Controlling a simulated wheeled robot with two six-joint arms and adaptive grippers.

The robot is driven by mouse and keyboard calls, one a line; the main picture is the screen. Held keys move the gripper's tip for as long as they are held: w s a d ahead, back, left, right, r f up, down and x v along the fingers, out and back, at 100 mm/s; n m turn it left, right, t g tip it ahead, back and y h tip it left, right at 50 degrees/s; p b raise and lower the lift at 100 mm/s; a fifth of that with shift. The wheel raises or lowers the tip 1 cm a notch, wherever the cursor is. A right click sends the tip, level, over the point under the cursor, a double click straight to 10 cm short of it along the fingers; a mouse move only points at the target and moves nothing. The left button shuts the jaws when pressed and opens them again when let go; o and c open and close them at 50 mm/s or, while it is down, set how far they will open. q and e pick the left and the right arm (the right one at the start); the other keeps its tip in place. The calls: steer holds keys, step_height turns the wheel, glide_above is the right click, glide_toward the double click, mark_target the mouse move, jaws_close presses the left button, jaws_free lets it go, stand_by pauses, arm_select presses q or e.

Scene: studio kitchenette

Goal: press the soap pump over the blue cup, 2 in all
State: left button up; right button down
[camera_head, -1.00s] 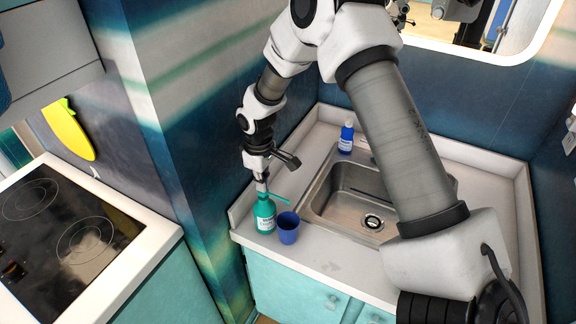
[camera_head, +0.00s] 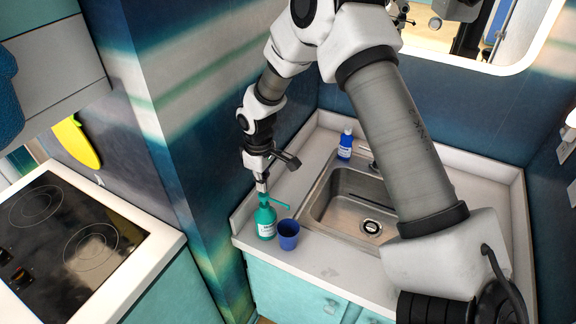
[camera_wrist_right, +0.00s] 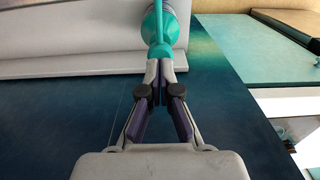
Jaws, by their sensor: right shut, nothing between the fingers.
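The teal soap bottle (camera_head: 266,223) with its pump stands upright on the counter at the left of the sink. The blue cup (camera_head: 289,234) stands upright just right of it, and the pump's spout (camera_head: 275,205) points towards the cup. My right gripper (camera_head: 262,186) points down with its shut fingertips at the top of the pump; I cannot tell whether they touch it. In the right wrist view the shut fingers (camera_wrist_right: 160,72) reach the teal pump (camera_wrist_right: 160,45), with nothing held between them. The cup's inside is too dark to read. My left gripper is not in view.
A steel sink (camera_head: 345,207) lies right of the cup. A dark blue bottle (camera_head: 345,144) stands behind it. The wall corner is close on the left of the soap bottle. A black cooktop (camera_head: 70,245) lies further left.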

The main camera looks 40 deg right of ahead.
steer(key=shift+s+f+b, duration=0.1)
steer(key=shift+f+b, duration=0.65)
steer(key=shift+f, duration=0.95)
steer(key=shift+r+p, duration=1.65)
steer(key=shift+r, duration=0.1)
step_height(320, 180, up, 6)
steer(key=p, duration=0.5)
